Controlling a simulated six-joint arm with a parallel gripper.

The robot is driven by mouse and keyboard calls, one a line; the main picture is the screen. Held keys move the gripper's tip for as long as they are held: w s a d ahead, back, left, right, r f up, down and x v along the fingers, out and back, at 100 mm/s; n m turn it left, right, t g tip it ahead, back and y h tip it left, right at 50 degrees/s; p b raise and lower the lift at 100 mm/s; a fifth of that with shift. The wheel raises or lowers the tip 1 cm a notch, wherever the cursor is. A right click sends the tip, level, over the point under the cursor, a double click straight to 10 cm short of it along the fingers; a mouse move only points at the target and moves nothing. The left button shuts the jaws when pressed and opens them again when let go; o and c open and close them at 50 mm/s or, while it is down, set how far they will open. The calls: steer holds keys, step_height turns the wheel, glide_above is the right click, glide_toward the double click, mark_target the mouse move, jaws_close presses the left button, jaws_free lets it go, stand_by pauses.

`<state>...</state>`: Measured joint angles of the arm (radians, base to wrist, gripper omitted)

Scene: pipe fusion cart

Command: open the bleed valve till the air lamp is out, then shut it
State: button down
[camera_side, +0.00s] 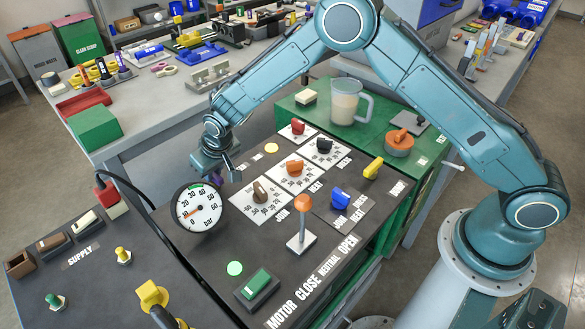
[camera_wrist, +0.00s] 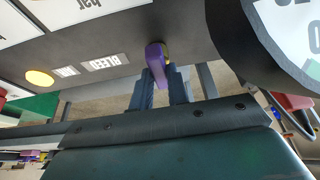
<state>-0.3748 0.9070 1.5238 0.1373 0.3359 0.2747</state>
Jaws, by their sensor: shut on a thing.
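The bleed valve's purple handle (camera_wrist: 154,55) stands by the BLEED label (camera_wrist: 103,62) in the wrist view. My gripper (camera_wrist: 164,76) is shut on this handle, one finger on each side. In the side view my gripper (camera_side: 228,172) is low at the panel's back left edge, just behind the gauge, and largely hides the valve. The air lamp (camera_side: 271,148) is a round yellow disc to the right of my gripper. It also shows in the wrist view (camera_wrist: 40,78), bright yellow; its small label is hard to read.
The round bar gauge (camera_side: 198,208) stands close in front of my gripper; its edge fills the upper right of the wrist view. Several coloured knobs and an orange-topped lever (camera_side: 302,204) rise from the panel to the right. A jug (camera_side: 346,101) stands on the green cart behind.

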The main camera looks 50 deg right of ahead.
steer(key=c, duration=1.4)
jaws_free()
steer(key=shift+o, duration=0.2)
steer(key=shift+r, duration=0.15)
steer(key=v, duration=1.3)
steer(key=shift+s+r, duration=0.2)
